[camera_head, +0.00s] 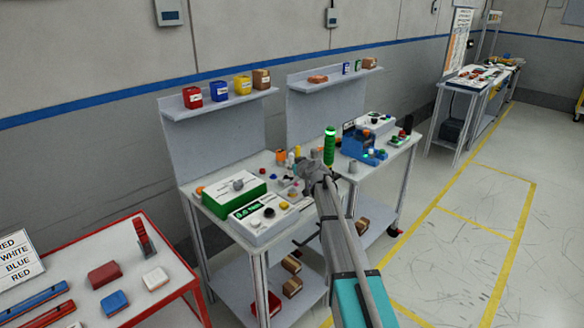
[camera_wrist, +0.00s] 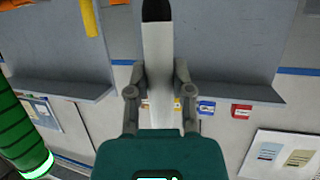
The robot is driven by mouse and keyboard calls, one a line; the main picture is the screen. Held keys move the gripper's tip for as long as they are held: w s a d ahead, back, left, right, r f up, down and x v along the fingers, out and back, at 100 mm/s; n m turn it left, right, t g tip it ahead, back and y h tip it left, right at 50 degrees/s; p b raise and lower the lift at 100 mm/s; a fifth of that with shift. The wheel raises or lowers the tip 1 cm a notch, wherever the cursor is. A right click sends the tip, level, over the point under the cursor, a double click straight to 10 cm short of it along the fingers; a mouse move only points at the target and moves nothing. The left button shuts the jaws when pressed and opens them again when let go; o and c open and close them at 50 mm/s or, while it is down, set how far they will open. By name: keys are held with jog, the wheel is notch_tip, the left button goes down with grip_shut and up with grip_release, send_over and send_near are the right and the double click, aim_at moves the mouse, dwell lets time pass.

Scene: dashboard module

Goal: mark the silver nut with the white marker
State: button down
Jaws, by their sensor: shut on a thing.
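My gripper (camera_wrist: 160,78) is shut on a white marker (camera_wrist: 157,60). In the wrist view the marker runs up from between the two fingers, and its dark end (camera_wrist: 156,9) lies at the top edge. In the head view my gripper (camera_head: 313,172) is above the right part of the workbench, and the marker cannot be told apart there. A small grey, nut-like piece (camera_head: 238,185) sits on the white top of a green box at the bench's left. It may be the silver nut, but it is too small to be sure. It is apart from my gripper.
A white device with a green display (camera_head: 247,213) stands in front of the green box (camera_head: 234,198). A green light column (camera_head: 330,146) rises close behind my gripper. A blue machine (camera_head: 364,147) stands right. Small coloured parts crowd the bench middle. A red table (camera_head: 90,250) is at lower left.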

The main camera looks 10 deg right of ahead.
aim_at(293, 159)
jog(key=shift+r+p, duration=1.1)
jog(key=shift+r, duration=0.15)
jog(key=shift+r, duration=0.1)
jog(key=shift+r+p, duration=0.3)
jog(key=shift+p, duration=0.1)
jog(key=shift+f, duration=0.15)
jog(key=shift+f+b, duration=2.55)
jog(key=shift+b, duration=0.15)
jog(key=shift+f+b, duration=0.35)
dwell(2.7)
jog(key=shift+r, duration=0.15)
